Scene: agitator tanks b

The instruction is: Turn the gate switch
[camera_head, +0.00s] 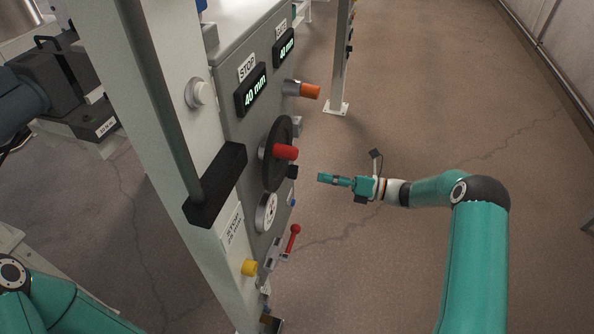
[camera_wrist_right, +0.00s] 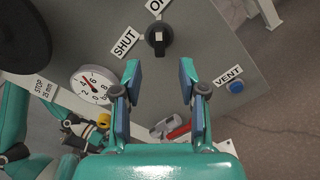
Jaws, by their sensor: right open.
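The gate switch is a black rotary knob (camera_wrist_right: 158,40) on the grey panel, between a SHUT label (camera_wrist_right: 124,43) and a label cut off at the top that begins with O. Its grip stands roughly up-down in the wrist view. In the head view a small black knob (camera_head: 292,172) beside the handwheel looks like the same switch, seen edge-on. My right gripper (camera_head: 322,178) is right of the panel, its fingers towards it. In the wrist view its fingers (camera_wrist_right: 160,82) are apart with nothing between them, and the knob lies beyond them, untouched.
A blue VENT button (camera_wrist_right: 237,86) and a gauge (camera_wrist_right: 91,84) flank the switch.

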